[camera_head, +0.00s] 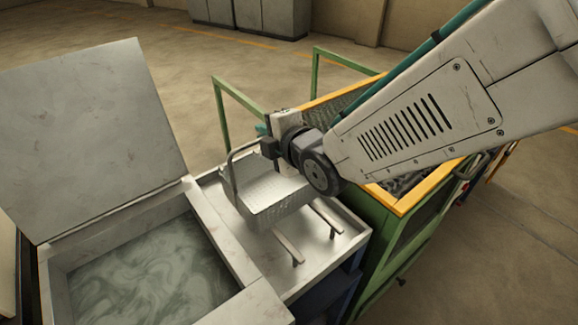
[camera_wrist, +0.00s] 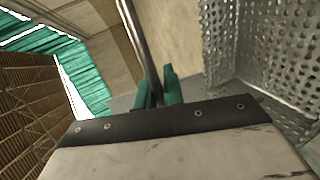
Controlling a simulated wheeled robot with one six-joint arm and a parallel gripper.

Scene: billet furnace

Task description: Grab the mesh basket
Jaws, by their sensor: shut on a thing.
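The mesh basket (camera_head: 275,198) is a grey perforated metal basket with a bent handle rising on its left side. It is at the middle of the head view, over a metal tray-like stand. Its perforated wall also fills the right of the wrist view (camera_wrist: 285,60). My gripper has green fingers (camera_wrist: 158,90), shut around the handle's metal bar (camera_wrist: 142,45). In the head view the fingertips are mostly hidden by the wrist. I cannot tell whether the basket's bottom touches the stand.
The metal stand (camera_head: 335,250) has two raised rails. To its left is an open tank (camera_head: 240,245) of murky liquid with its lid (camera_head: 85,130) raised. A green bin with a yellow rim (camera_head: 425,192) stands close on the right. Open floor lies behind.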

